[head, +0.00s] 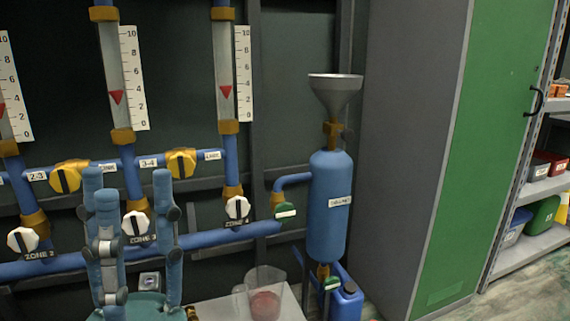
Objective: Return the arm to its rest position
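My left gripper (130,186) stands at the lower left of the head view, its blue-grey fingers pointing up. The fingers are spread apart with nothing between them, so it is open and empty. It is in front of the blue pipes and hides part of the lower pipe and the area around the ZONE 3 valve (138,224). I cannot tell whether it touches anything behind it. My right gripper is not in view.
A blue cylinder (328,225) with a grey funnel (336,92) on top stands right of the pipes. A clear jug (265,295) with reddish contents stands on a pale surface below. Gauge tubes rise behind. A grey-green cabinet (475,150) and shelves (540,190) are at right.

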